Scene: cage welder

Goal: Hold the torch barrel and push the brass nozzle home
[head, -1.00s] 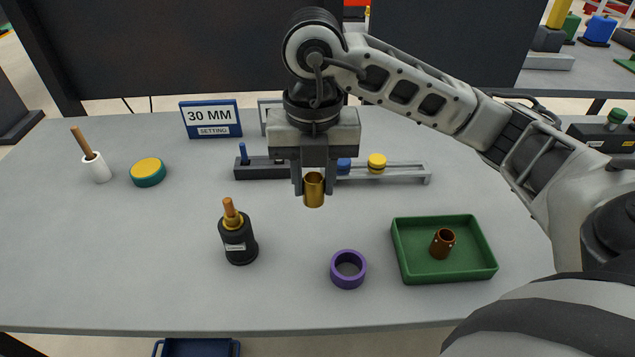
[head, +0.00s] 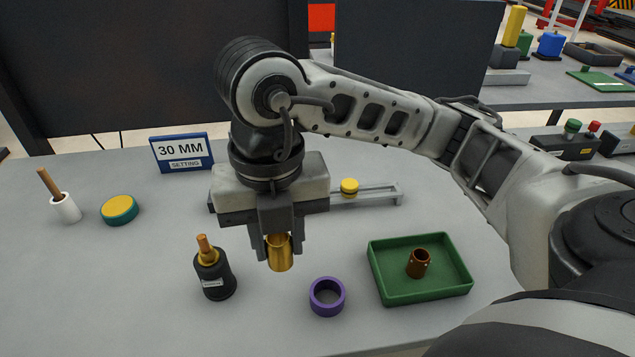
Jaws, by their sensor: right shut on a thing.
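The black torch barrel (head: 215,281) stands upright on the grey table, left of centre, with a white label and a copper-coloured tip (head: 205,246) on top. My right gripper (head: 277,246) is shut on the brass nozzle (head: 280,256), a short gold tube pointing down. The nozzle hangs above the table, to the right of the barrel and apart from it. My left gripper is not in view, and nothing holds the barrel.
A purple ring (head: 327,297) lies right of the barrel. A green tray (head: 380,290) holds a copper-coloured part (head: 419,262). A white pot with a brush (head: 65,208), a yellow-topped tin (head: 119,210) and a 30 MM sign (head: 182,153) stand left. A slide gauge (head: 375,194) lies behind my gripper.

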